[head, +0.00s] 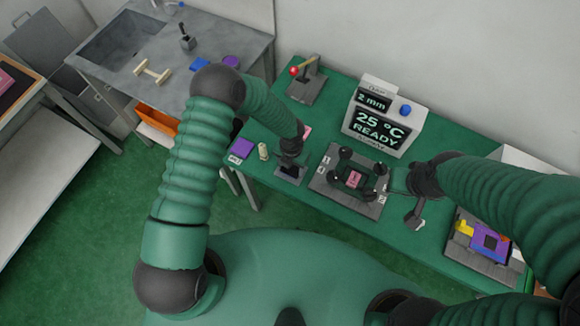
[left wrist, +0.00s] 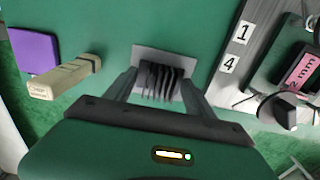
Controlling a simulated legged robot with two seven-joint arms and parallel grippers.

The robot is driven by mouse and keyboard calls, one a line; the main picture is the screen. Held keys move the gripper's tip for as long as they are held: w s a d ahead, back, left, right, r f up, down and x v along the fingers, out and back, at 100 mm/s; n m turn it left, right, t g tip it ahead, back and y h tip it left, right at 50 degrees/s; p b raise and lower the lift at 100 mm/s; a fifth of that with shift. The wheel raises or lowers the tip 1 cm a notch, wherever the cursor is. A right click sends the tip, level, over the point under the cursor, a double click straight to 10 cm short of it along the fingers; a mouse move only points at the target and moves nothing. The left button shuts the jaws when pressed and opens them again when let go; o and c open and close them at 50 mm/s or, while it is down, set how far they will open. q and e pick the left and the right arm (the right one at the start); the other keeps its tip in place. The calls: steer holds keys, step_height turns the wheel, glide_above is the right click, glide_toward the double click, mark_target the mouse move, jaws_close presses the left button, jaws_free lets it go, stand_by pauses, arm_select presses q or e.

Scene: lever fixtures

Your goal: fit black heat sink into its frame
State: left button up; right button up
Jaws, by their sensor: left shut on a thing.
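The black finned heat sink (left wrist: 162,82) is between the fingers of my left gripper (left wrist: 160,90), which is shut on it. It is over a small grey plate (left wrist: 178,56); whether it touches the plate I cannot tell. In the head view my left gripper (head: 291,153) points down over this plate (head: 284,179), with the dark heat sink (head: 290,170) below it. To the right is a grey fixture (head: 325,178) with black knobs, corner numbers and a pink-marked piece (head: 354,179) in its dark middle. My right gripper (head: 401,193) is at the fixture's right side; its fingers are unclear.
A display box (head: 385,118) reading "25 °C READY" stands behind the fixture. A red-knobbed lever (head: 295,71) is at the back left. A purple block (head: 241,149) and a beige piece (head: 263,152) lie left of the plate. A purple-and-yellow assembly (head: 487,240) is at the right.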

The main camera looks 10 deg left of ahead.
arm_select(q)
step_height(320, 180, up, 8)
steer(key=p, duration=0.5)
steer(key=shift+f, duration=0.3)
